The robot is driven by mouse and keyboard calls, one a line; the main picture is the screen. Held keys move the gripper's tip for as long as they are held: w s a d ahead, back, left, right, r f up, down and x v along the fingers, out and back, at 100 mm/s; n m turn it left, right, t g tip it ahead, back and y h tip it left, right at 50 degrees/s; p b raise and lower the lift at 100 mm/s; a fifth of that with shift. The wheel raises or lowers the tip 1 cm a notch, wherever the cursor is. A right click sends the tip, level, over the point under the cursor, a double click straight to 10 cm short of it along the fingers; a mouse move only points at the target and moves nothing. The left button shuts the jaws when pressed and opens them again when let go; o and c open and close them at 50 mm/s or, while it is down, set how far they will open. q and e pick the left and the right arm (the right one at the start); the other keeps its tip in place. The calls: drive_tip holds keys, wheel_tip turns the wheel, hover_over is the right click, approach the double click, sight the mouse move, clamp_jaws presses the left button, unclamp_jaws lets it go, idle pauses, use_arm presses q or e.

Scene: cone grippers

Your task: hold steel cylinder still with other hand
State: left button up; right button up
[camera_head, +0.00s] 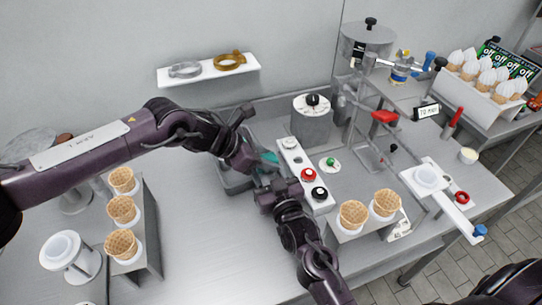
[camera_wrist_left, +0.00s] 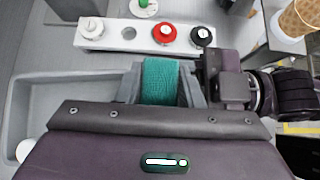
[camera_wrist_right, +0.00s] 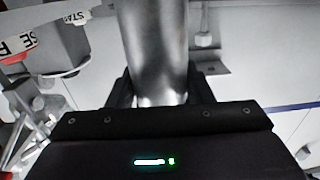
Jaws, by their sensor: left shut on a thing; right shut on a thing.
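My left gripper (camera_head: 256,163) is above the grey basin and shut on a teal, textured pad (camera_wrist_left: 165,82). A bit of the pad also shows in the head view (camera_head: 268,157). My right gripper (camera_head: 272,190) reaches up from the bottom of the head view, close beside the left one. In the right wrist view it is shut on a shiny steel cylinder (camera_wrist_right: 155,50), which stands between its fingers. In the head view the cylinder is hidden by the grippers. I cannot tell whether pad and cylinder touch.
The grey basin (camera_wrist_left: 18,110) lies below the grippers. A white strip (camera_head: 291,156) with white, red and black knobs is just right. Waffle cones stand in holders left and right. A grey canister (camera_head: 312,128) and metal frame stand behind. Bare counter (camera_head: 200,235) lies front left.

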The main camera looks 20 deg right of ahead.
sight(275, 155)
use_arm(q)
drive_tip(key=shift+a, duration=0.9)
drive_tip(key=shift+d, duration=1.95)
drive_tip(key=shift+a, duration=2.05)
drive_tip(key=shift+d, duration=2.15)
wheel_tip(275, 155, up, 2)
drive_tip(key=shift+r, duration=3.05)
use_arm(e)
drive_tip(key=o, duration=1.8)
drive_tip(key=shift+o, duration=0.2)
